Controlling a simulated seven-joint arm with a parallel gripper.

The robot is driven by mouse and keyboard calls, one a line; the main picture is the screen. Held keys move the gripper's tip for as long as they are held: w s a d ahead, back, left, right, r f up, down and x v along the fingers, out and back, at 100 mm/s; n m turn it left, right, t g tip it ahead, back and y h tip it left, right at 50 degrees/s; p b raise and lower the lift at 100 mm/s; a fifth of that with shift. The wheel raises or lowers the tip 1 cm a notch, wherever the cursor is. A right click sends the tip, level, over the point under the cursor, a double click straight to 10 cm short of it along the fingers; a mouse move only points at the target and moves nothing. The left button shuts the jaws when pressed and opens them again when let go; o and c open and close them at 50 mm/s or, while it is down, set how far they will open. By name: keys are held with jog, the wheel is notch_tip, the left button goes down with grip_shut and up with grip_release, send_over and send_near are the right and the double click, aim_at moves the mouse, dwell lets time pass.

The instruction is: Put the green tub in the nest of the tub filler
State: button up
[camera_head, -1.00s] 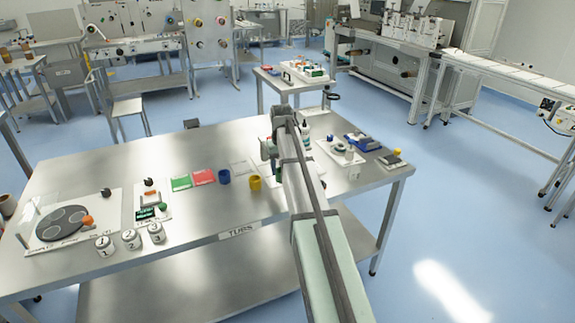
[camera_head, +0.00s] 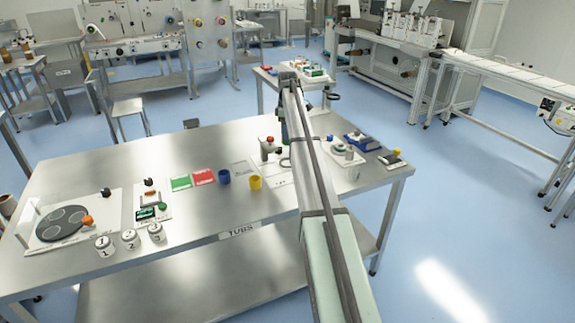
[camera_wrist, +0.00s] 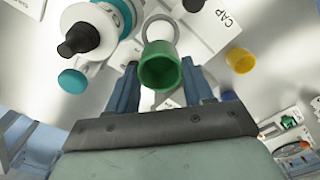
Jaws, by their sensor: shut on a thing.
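The green tub (camera_wrist: 160,74) is between the two blue fingers of my gripper (camera_wrist: 159,68) in the wrist view. My gripper is shut on it, and the tub's open mouth shows. A pale ring (camera_wrist: 158,28) on a white plate shows just beyond the tub, partly covered by it; it looks like the nest, but I cannot tell the height gap. In the head view a small grey station with a red part (camera_head: 267,145), probably the tub filler, stands left of my arm, with a grey ring (camera_head: 285,162) beside it. My arm hides the tub there.
A blue device (camera_head: 361,141) is on the right. The table's front left part holds several white numbered jars (camera_head: 130,239).

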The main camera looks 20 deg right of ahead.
jog(key=shift+f+n, duration=0.1)
jog(key=shift+n, duration=1.1)
jog(key=shift+f, duration=4.9)
jog(key=shift+f, duration=0.1)
jog(key=o, duration=1)
jog(key=shift+c, duration=0.2)
notch_tip(320, 180, up, 12)
jog(key=shift+r, duration=0.1)
